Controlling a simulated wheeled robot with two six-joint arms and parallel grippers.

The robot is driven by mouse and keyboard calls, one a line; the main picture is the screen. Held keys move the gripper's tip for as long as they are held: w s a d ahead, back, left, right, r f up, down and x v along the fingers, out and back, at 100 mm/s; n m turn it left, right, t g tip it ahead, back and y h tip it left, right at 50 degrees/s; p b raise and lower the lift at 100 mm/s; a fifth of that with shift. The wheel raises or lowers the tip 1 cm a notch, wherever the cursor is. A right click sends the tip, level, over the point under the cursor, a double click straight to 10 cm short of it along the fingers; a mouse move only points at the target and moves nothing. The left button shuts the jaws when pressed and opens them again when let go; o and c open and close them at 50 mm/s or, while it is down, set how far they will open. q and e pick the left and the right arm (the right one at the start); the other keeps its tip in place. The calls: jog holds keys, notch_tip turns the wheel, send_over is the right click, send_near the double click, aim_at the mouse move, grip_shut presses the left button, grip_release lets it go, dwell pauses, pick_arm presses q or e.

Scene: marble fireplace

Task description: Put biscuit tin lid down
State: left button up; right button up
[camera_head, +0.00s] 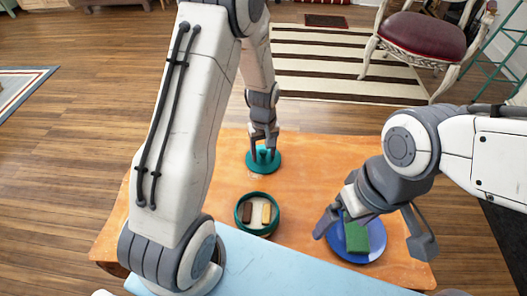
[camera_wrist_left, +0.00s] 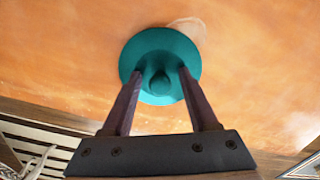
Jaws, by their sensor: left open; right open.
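The biscuit tin lid (camera_head: 246,166) is a teal disc lying flat on the orange-brown table, behind the tin in the head view. The lid also shows in the left wrist view (camera_wrist_left: 150,45), with a round knob in its middle. My left gripper (camera_head: 264,155) is open over the lid, with its fingers (camera_wrist_left: 159,74) on either side of the knob and apart from it. The open biscuit tin (camera_head: 239,222) is round and teal and holds a dark and a pale biscuit. My right gripper (camera_head: 373,231) is open, its fingers spread over a blue plate.
The blue plate (camera_head: 340,245) carries a green block (camera_head: 360,236) at the table's right. The wooden table (camera_head: 310,160) has free room around the lid and right of it. A pale blue surface (camera_head: 270,265) lies along the near edge. A chair (camera_head: 425,38) stands beyond.

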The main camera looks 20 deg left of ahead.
aim_at(263, 152)
pick_arm(q)
notch_tip(263, 152, up, 12)
jog(key=p, duration=0.4)
jog(key=s+d+r+m, duration=0.3)
jog(key=d+r, duration=0.1)
jog(key=d, duration=0.1)
jog(key=s+d+r+m, duration=0.2)
jog(key=s+d+m, duration=0.1)
jog(key=s, duration=0.4)
jog(key=s+d+r+m, duration=0.3)
jog(key=s+m, duration=0.2)
jog(key=s, duration=0.1)
jog(key=s+d+r+m+h, duration=0.1)
jog(key=s+d+r+m, duration=0.1)
jog(key=s, duration=0.5)
jog(key=shift+s+d+r+m, duration=0.35)
jog(key=shift+d+m, duration=0.2)
jog(key=shift+m, duration=0.45)
jog(key=shift+r, duration=0.1)
notch_tip(263, 152, up, 26)
jog(key=p, duration=2.6)
